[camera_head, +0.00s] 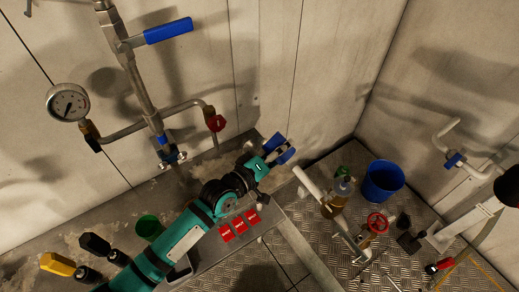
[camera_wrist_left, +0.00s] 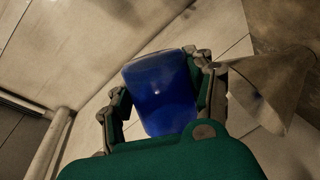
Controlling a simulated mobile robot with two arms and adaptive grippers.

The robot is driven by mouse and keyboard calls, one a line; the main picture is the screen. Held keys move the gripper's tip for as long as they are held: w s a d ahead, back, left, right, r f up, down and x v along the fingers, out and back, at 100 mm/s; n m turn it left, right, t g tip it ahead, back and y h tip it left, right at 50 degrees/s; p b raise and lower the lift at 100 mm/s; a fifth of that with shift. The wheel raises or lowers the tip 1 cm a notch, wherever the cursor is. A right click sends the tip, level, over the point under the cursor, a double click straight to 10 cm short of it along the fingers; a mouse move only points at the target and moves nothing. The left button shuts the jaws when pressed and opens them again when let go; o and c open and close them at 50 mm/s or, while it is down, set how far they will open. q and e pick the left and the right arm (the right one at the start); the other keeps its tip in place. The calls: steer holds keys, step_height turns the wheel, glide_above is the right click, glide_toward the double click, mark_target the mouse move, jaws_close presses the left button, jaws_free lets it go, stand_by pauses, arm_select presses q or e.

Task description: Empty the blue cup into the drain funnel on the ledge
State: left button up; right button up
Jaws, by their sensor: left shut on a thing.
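My left gripper (camera_head: 279,151) reaches from the lower left past the ledge and is shut on the blue cup (camera_head: 286,156). In the left wrist view the cup (camera_wrist_left: 160,92) sits between both fingers, and its smooth blue side faces the camera. Its mouth and contents are not visible. A pale grey-beige cone (camera_wrist_left: 275,88), which looks like the drain funnel, is right of the cup in the wrist view. I cannot make out the funnel in the head view. The grey ledge (camera_head: 110,212) runs along the wall under my arm. My right gripper is not in view.
A green cup (camera_head: 149,228) and red tags (camera_head: 239,225) are on the ledge. Pipes with a gauge (camera_head: 68,102) and a blue-handled valve (camera_head: 168,30) stand above. A blue bucket (camera_head: 383,181), a bottle (camera_head: 336,198) and a red handwheel (camera_head: 377,223) are at right.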

arm_select(q)
steer(key=shift+r+n, duration=0.3)
steer(key=shift+n, duration=0.3)
steer(key=shift+w+a+r+n+h, duration=0.35)
steer(key=shift+w+a+n, duration=0.1)
steer(key=shift+a+n, duration=0.2)
stand_by(0.7)
steer(key=shift+w+a+f+n+b, duration=0.1)
steer(key=shift+f+n+b, duration=0.35)
steer(key=shift+n+b, duration=0.65)
steer(key=shift+w+a+r+n+h+b, duration=0.25)
steer(key=shift+r+n+h+b, duration=0.2)
steer(key=shift+n, duration=0.4)
stand_by(0.7)
stand_by(0.8)
